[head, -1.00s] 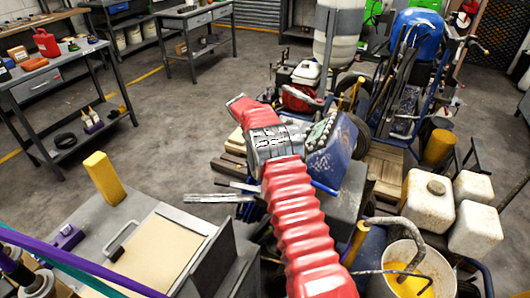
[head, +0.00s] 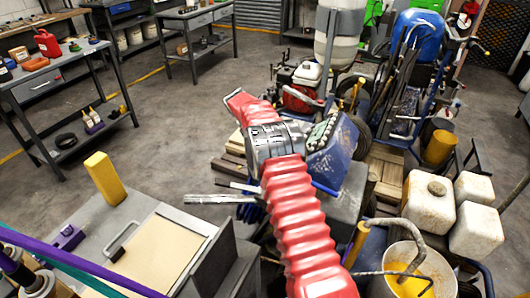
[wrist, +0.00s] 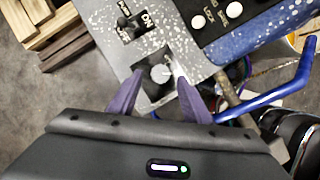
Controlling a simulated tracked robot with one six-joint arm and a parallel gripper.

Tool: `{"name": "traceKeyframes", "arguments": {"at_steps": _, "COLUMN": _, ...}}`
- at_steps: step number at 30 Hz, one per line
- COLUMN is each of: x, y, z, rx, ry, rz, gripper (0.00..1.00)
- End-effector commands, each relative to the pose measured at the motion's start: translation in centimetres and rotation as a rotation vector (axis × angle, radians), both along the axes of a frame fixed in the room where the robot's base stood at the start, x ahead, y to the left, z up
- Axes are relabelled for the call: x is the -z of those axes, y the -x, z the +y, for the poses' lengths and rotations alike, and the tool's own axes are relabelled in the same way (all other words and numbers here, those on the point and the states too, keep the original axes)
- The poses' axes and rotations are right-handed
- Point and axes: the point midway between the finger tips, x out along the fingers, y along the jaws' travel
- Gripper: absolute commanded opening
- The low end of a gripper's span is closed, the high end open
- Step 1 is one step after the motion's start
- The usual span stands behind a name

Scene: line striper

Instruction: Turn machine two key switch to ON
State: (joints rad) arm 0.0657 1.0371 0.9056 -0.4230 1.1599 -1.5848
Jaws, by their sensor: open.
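The speckled grey control panel (wrist: 174,40) fills the upper middle of the wrist view. On it is a black plate with a round grey knob-like piece (wrist: 160,73), which may be the key switch. Above left is a second black plate with a small dark switch (wrist: 127,23) and a white ON label. My gripper (wrist: 156,92) is open, its two dark purple fingers on either side of the round piece. I cannot tell whether they touch it. In the head view the panel (head: 321,133) sits on a blue machine (head: 335,160) beside my red arm; my fingers are not clear there.
A black plate with two white knobs (wrist: 198,22) adjoins the panel. A blue bar (wrist: 285,90) runs to the right in the wrist view. White containers (head: 428,195) and a bucket (head: 392,278) crowd the right. A grey workbench (head: 60,85) stands left, with open floor between.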

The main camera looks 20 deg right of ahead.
Motion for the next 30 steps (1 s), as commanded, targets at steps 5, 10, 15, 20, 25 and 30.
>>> {"name": "traceKeyframes", "arguments": {"at_steps": 5, "x": -2.9, "y": 0.1, "z": 1.3, "rx": -0.002, "ry": 0.000, "rz": -0.001, "gripper": 0.45}}
{"name": "traceKeyframes", "arguments": {"at_steps": 10, "x": -5.7, "y": 0.2, "z": 2.4, "rx": -0.001, "ry": 0.001, "rz": -0.003, "gripper": 0.45}}
{"name": "traceKeyframes", "arguments": {"at_steps": 15, "x": -8.3, "y": 0.3, "z": 3.5, "rx": -0.002, "ry": 0.000, "rz": -0.002, "gripper": 0.45}}
{"name": "traceKeyframes", "arguments": {"at_steps": 20, "x": -9.7, "y": 0.4, "z": 4.1, "rx": -0.001, "ry": 0.000, "rz": -0.001, "gripper": 0.45}}
{"name": "traceKeyframes", "arguments": {"at_steps": 25, "x": -10.2, "y": 0.4, "z": 4.3, "rx": -0.001, "ry": -0.001, "rz": 0.001, "gripper": 0.45}}
{"name": "traceKeyframes", "arguments": {"at_steps": 30, "x": -10.2, "y": 0.4, "z": 4.3, "rx": -0.001, "ry": -0.001, "rz": 0.000, "gripper": 0.45}}
